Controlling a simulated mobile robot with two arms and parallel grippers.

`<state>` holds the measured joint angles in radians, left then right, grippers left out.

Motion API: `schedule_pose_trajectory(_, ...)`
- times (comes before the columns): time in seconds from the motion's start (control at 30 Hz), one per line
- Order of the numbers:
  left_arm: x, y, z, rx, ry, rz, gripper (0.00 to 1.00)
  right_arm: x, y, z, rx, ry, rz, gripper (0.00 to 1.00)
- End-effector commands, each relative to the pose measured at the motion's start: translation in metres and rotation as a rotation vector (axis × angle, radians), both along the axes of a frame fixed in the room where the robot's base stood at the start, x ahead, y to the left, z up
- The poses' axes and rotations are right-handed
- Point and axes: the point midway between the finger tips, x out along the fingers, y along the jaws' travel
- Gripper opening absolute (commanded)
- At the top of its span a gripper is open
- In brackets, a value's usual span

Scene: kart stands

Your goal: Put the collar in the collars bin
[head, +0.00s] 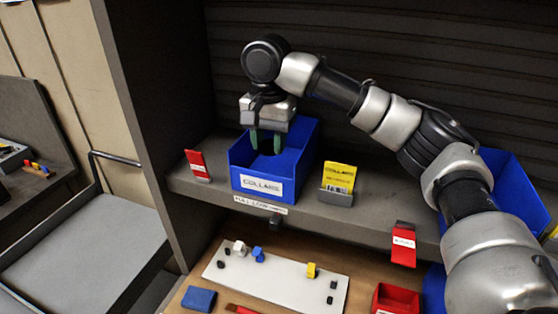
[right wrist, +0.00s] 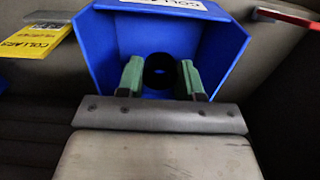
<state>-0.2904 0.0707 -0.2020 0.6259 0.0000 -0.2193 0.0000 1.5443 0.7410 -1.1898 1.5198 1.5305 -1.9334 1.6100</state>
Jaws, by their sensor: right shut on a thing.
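The blue collars bin (head: 301,158) stands on the shelf with a white "COLLARS" label on its front; it also shows in the right wrist view (right wrist: 100,50). My right gripper (head: 265,143) points down into the bin's open top. In the right wrist view, its green fingers (right wrist: 161,78) are shut on a black ring-shaped collar (right wrist: 160,65). The collar is within the bin's walls as seen from above; I cannot tell whether it touches the bin floor. My left gripper is not in view.
A yellow card (head: 339,178) stands right of the bin, and a red tag (head: 197,164) stands left. Another blue bin (head: 515,185) is partly behind my right arm. Below, a white board (head: 290,285) holds small parts near a red tray (head: 396,300).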

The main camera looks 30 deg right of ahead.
Motion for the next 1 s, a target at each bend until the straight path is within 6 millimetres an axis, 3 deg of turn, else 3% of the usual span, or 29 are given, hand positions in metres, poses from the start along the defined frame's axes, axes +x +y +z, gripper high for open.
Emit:
schedule_pose_trajectory(0.1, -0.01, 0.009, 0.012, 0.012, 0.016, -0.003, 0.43, -0.001, -0.001, -0.02, -0.001, 0.003, -0.001, 0.13)
schedule_pose_trajectory(0.3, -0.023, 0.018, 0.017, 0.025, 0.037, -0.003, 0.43, 0.0, 0.0, -0.043, -0.001, 0.001, -0.001, 0.13)
schedule_pose_trajectory(0.53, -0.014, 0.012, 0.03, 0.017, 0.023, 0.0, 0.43, -0.001, 0.0, -0.073, -0.001, 0.001, -0.001, 0.13)
schedule_pose_trajectory(0.7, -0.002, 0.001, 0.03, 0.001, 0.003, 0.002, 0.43, 0.0, 0.0, -0.079, 0.001, -0.002, 0.0, 0.13)
schedule_pose_trajectory(0.93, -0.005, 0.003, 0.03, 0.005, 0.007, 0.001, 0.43, -0.001, 0.0, -0.081, 0.0, 0.0, 0.0, 0.13)
schedule_pose_trajectory(0.97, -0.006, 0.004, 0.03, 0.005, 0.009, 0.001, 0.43, -0.001, 0.0, -0.082, 0.0, 0.0, 0.0, 0.38)
schedule_pose_trajectory(1.0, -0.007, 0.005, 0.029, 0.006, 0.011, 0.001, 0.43, 0.0, 0.0, -0.081, 0.001, -0.001, 0.0, 0.44)
